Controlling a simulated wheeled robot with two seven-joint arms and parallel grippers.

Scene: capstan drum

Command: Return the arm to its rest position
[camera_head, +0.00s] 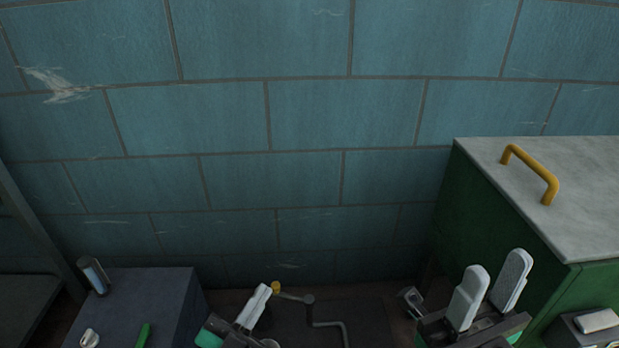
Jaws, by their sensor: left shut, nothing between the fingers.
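My left gripper (262,292) is at the lower middle of the head view, its pale fingers together and holding nothing. Most of both arms is outside the picture. I cannot make out a capstan drum.
A green cabinet (490,205) with a grey top and yellow handle (530,172) stands right, close to my right gripper. A dark block (165,295) at lower left bears a cylinder (95,276), a green item (143,336) and a pale item (89,338). A blue-green wall (340,110) stands behind.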

